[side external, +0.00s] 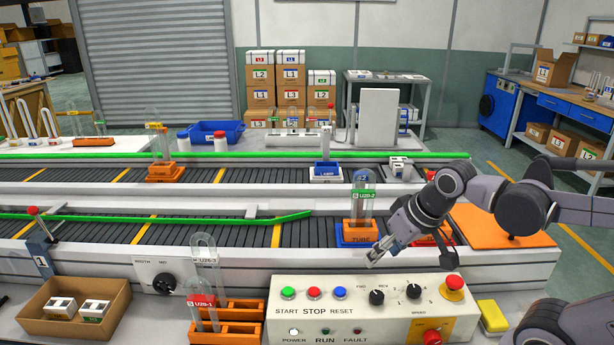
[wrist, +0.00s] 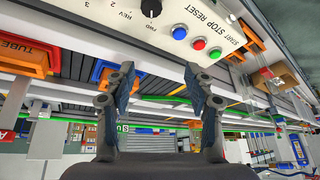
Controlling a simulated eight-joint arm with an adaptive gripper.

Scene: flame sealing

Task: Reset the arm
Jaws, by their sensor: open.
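My gripper (side external: 377,255) is on the right in the side external view, above the back edge of the control panel (side external: 375,325) and in front of the conveyor. Its fingers are apart with nothing between them; the wrist view also shows the open gripper (wrist: 160,75). The panel has a green START button (side external: 288,293), a red STOP button (side external: 314,293) and a blue RESET button (side external: 340,293). The wrist view shows the panel upside down, with the blue button (wrist: 179,31) beyond the fingers. No finger visibly touches a button.
A tube labelled U20-2 (side external: 362,196) stands upright in an orange-and-blue holder close to my gripper. Tubes U20-3 (side external: 204,250) and U20-1 (side external: 199,301) stand by orange racks left of the panel. A cardboard box (side external: 48,327) holds small white cartons. A red emergency button (side external: 453,282) sticks up at the panel's right.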

